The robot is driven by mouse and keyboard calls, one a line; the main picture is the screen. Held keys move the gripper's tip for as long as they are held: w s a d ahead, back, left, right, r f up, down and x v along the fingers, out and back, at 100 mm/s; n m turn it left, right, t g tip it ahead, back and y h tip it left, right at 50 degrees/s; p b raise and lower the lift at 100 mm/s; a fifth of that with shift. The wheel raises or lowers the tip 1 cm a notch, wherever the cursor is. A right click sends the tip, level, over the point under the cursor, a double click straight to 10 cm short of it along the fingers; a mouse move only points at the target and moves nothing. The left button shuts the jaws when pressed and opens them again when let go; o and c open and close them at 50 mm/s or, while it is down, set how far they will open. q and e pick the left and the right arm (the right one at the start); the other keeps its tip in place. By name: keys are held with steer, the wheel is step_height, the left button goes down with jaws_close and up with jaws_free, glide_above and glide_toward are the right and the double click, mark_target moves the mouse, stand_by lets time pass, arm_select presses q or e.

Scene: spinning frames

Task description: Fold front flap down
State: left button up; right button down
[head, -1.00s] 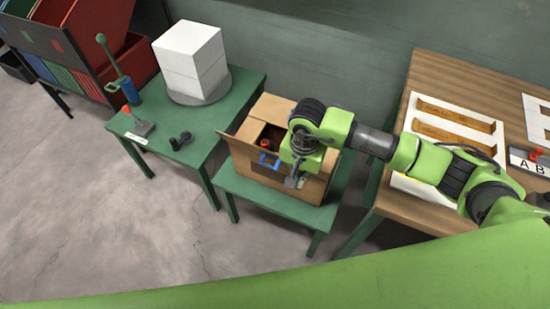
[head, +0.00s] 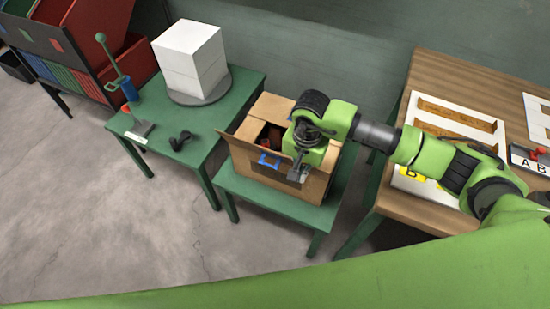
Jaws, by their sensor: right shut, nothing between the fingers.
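An open cardboard box (head: 254,166) stands on a low green table, with red and blue items showing inside. One flap stands out at its left side and another lies at its back. My right gripper (head: 295,174) is shut and empty, pointing down at the box's front right edge. The gripper and wrist hide the right part of the box opening. I cannot tell whether the fingertips touch the front flap. My left gripper does not show.
A left green table (head: 165,162) bears white stacked boxes (head: 190,58) on a grey disc, a green hand pump (head: 118,68) and a black object (head: 181,140). A wooden table (head: 450,70) with white boards is on the right.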

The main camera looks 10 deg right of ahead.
steer(key=w+d, duration=0.1)
steer(key=w+d+r+b, duration=0.1)
steer(key=w, duration=0.1)
steer(key=shift+w+d+b, duration=0.1)
steer(key=shift+b, duration=0.2)
steer(key=shift+w+d+r, duration=0.35)
steer(key=shift+w+r, duration=0.05)
steer(key=shift+w, duration=0.15)
steer(key=shift+b, duration=0.3)
steer(key=w+d+b, duration=0.2)
steer(key=w+b, duration=0.1)
steer(key=shift+d+f, duration=0.1)
